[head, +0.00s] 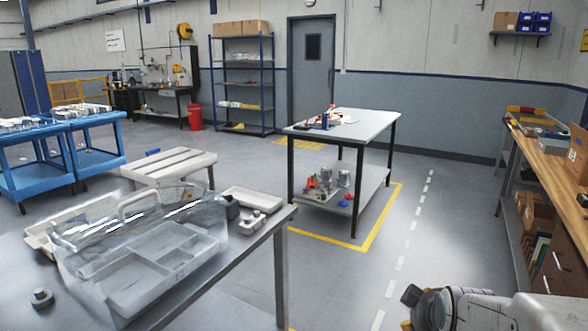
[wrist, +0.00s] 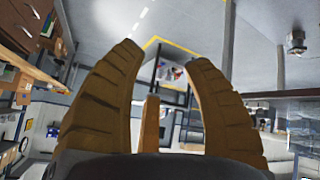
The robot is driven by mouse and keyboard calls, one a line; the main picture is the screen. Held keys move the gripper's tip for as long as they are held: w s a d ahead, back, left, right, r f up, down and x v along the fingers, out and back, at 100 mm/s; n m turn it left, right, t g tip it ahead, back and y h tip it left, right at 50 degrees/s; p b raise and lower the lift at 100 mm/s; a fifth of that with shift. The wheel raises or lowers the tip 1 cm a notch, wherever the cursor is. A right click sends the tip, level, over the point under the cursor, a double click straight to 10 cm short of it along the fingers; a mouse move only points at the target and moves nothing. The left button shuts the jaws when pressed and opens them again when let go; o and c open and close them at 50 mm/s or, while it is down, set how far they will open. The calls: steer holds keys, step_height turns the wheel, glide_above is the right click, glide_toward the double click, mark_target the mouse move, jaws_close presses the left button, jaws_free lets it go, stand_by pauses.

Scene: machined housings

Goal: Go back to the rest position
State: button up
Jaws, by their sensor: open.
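My gripper (wrist: 177,55) shows in the wrist view with its two tan ribbed fingers spread apart and nothing between them. Through the gap I see floor, a yellow line and a table farther off. In the head view, part of my arm shows at the bottom right, over the floor by the wooden bench; the fingers cannot be made out there. A grey table (head: 215,300) stands at the lower left. It bears a clear box with a handle (head: 135,215), a compartment tray (head: 160,265), a small tray with metal parts (head: 252,208) and a loose metal part (head: 42,298).
A white-topped table (head: 350,122) with parts on top and on its lower shelf stands mid-room inside yellow floor lines. A wooden bench (head: 560,190) runs along the right. Blue carts (head: 85,122) stand at the left. The floor (head: 400,235) between table and bench is clear.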

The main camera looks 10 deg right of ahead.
steer(key=s+a+r+m+g+y+p, duration=0.1)
steer(key=s+a+r+g+p, duration=0.1)
steer(key=s+a+r+p, duration=0.2)
steer(key=s+a+r+m+g+y+p, duration=0.1)
steer(key=s+a+r+p, duration=0.4)
steer(key=s, duration=0.8)
steer(key=a+g+y, duration=0.1)
steer(key=a, duration=0.2)
steer(key=shift+s+a+r, duration=0.15)
steer(key=shift+a+r, duration=0.05)
steer(key=shift+a, duration=0.1)
